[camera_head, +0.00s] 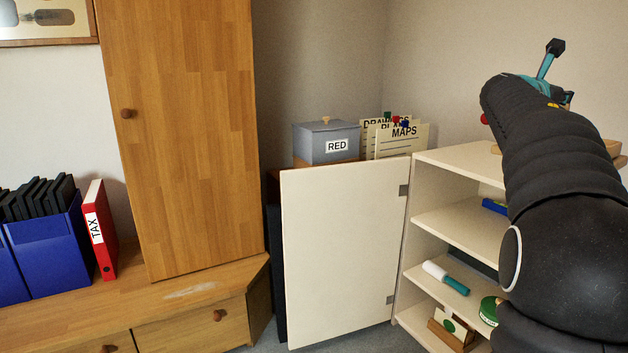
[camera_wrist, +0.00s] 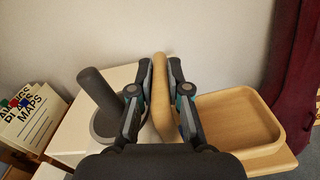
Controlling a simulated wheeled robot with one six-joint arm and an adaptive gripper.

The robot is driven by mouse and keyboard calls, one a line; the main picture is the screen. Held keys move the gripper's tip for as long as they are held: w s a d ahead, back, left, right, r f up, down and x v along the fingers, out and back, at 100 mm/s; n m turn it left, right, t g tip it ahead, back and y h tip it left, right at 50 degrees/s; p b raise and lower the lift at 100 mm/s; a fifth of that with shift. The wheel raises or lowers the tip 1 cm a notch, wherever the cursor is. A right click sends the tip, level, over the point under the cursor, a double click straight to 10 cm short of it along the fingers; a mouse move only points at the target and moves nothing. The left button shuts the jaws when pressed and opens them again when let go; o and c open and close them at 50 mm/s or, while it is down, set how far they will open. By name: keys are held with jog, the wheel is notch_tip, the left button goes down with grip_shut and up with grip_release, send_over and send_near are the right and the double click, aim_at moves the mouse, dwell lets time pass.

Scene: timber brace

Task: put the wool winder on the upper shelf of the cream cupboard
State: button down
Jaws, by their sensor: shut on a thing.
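My gripper (camera_wrist: 161,64) is shut on a pale wooden rounded piece (camera_wrist: 163,100), which I take for part of the wool winder. A grey post on a round grey base (camera_wrist: 95,85) stands close by its left; whether they are joined is unclear. In the head view, teal and black gripper parts (camera_head: 547,64) show past my arm, above the top of the cream cupboard (camera_head: 455,155); my arm hides most of the held thing. The cupboard's door (camera_head: 340,255) stands open. Its upper shelf (camera_head: 450,222) is bare at the left, with a blue item (camera_head: 495,206) farther right.
A wooden tray (camera_wrist: 245,120) lies right of my gripper. Lower in the cupboard are a white-and-teal cylinder (camera_head: 446,278) and a green round item (camera_head: 489,310). A grey RED box (camera_head: 318,146) and MAPS folders (camera_head: 403,141) stand behind the door. My arm blocks the cupboard's right side.

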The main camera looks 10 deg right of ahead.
jog(key=shift+s+r, duration=0.15)
jog(key=shift+s, duration=0.2)
jog(key=shift+s+a, duration=0.15)
jog(key=shift+a+f, duration=0.25)
jog(key=shift+f, duration=0.2)
jog(key=a+f+n+t+y, duration=0.3)
jog(key=a+f, duration=1.1)
jog(key=f, duration=0.3)
jog(key=w+a+f+n+t+y, duration=0.1)
jog(key=a+f+n+t+y, duration=0.2)
jog(key=a+f, duration=1.1)
jog(key=w+a+f+n+t+y, duration=0.1)
jog(key=a+f+n+t+y, duration=0.3)
jog(key=a+f, duration=1.1)
notch_tip(320, 180, down, 6)
jog(key=shift+w+r+y+p, duration=0.1)
jog(key=shift+w+y+p, duration=0.2)
jog(key=shift+y, duration=0.4)
